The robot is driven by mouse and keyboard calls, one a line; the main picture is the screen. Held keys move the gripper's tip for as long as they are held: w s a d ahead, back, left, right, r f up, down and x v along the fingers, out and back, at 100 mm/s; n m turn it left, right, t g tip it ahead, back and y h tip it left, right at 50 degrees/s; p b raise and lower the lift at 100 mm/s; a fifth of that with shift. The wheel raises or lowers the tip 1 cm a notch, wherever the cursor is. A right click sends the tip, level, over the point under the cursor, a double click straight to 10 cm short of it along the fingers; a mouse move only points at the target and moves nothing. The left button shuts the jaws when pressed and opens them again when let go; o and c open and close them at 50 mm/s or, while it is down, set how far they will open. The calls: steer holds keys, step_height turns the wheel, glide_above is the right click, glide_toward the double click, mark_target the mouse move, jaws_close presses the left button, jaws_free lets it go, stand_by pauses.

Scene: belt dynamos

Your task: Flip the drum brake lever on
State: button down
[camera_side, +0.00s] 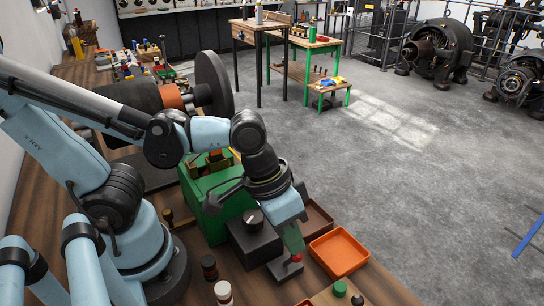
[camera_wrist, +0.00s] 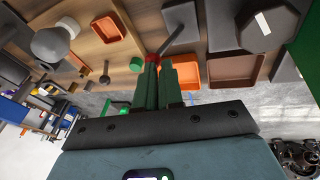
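The brake lever is a grey rod (camera_wrist: 180,38) with a red knob (camera_wrist: 152,58), seen in the wrist view. In the side view the red knob (camera_side: 297,257) shows just below my gripper (camera_side: 294,240), over a small dark base plate (camera_side: 286,271). In the wrist view my gripper's green fingers (camera_wrist: 160,68) are close together, with little or no gap. The knob lies right at the fingertips, mostly beyond the left one. I cannot tell whether they touch. The fingers do not visibly hold the knob.
An orange tray (camera_side: 339,252) and a brown tray (camera_side: 316,217) lie right of the lever. A dark box with a round knob (camera_side: 253,219) stands to its left, beside a green machine housing (camera_side: 207,205). Bottles (camera_side: 223,291) and a green button (camera_side: 340,288) are near the front.

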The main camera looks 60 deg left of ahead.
steer(key=shift+s+a+f, duration=0.1)
steer(key=shift+a, duration=0.2)
steer(key=shift+a+r, duration=0.2)
steer(key=shift+r, duration=0.25)
steer(key=w+d+r+v, duration=0.1)
steer(key=w+v, duration=0.1)
steer(key=v, duration=1)
steer(key=shift+w+a+f+n+h, duration=0.8)
steer(key=shift+a+n+h, duration=0.5)
steer(key=shift+a, duration=0.95)
steer(key=s+x, duration=0.2)
steer(key=x, duration=1)
steer(key=shift+s+d+f, duration=0.25)
steer(key=shift+d+f, duration=0.05)
steer(key=shift+d, duration=0.2)
